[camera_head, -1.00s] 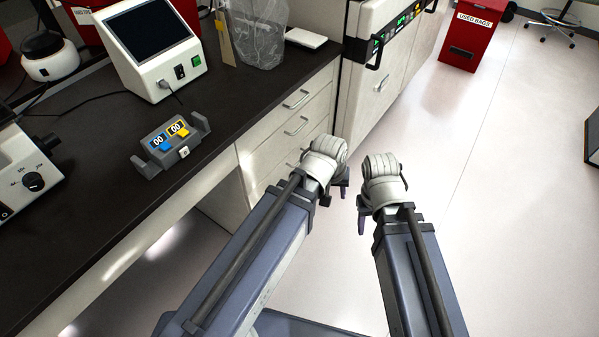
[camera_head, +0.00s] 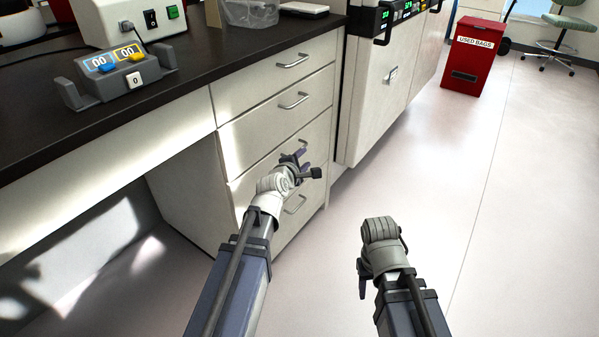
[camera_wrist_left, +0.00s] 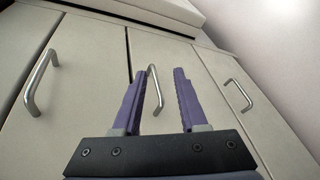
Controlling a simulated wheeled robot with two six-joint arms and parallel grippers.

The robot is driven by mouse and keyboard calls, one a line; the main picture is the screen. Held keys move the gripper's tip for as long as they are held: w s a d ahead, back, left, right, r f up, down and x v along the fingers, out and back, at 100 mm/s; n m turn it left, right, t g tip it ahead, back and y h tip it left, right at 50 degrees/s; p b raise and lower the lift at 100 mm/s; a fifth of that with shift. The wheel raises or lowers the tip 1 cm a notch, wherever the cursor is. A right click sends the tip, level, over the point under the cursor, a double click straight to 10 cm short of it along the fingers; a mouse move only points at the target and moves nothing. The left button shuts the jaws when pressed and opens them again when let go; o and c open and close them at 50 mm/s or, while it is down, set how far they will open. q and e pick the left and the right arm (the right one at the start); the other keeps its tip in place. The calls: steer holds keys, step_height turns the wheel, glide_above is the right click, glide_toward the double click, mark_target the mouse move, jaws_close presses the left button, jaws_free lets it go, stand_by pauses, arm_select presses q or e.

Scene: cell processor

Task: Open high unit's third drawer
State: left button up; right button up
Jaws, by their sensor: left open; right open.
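The high unit is a white drawer stack (camera_head: 268,130) under the dark counter. Its first handle (camera_head: 293,61), second handle (camera_head: 295,101) and lowest handle (camera_head: 295,204) show in the head view. In the left wrist view, the third drawer's handle (camera_wrist_left: 154,88) shows between the open purple fingers of the left gripper (camera_wrist_left: 156,75); contact cannot be told. The drawers look shut. My right gripper (camera_head: 362,280) is open and empty above the floor, right of the unit.
A white machine front (camera_head: 375,95) stands right of the drawers. A red used-bags bin (camera_head: 472,62) and a chair (camera_head: 560,38) are further back. A grey device (camera_head: 120,75) sits on the counter (camera_head: 190,75). The floor at right is clear.

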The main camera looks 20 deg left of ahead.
arm_select(q)
steer(key=shift+w+a+f+n+t+y+b, duration=0.2)
steer(key=shift+w+a+f+n+b, duration=0.4)
steer(key=shift+w, duration=0.85)
steer(key=shift+w+a+f+n+t+y+b, duration=0.3)
steer(key=shift+w+a+f+b, duration=0.35)
steer(key=shift+w, duration=0.75)
steer(key=shift+w+a+f+n+t+y+b, duration=0.1)
steer(key=shift+w+a+f+n+b, duration=0.55)
steer(key=shift+w, duration=0.8)
steer(key=shift+d+r, duration=0.2)
arm_select(e)
step_height(320, 180, down, 6)
steer(key=shift+r, duration=0.2)
arm_select(q)
steer(key=shift+c, duration=0.4)
jaws_close()
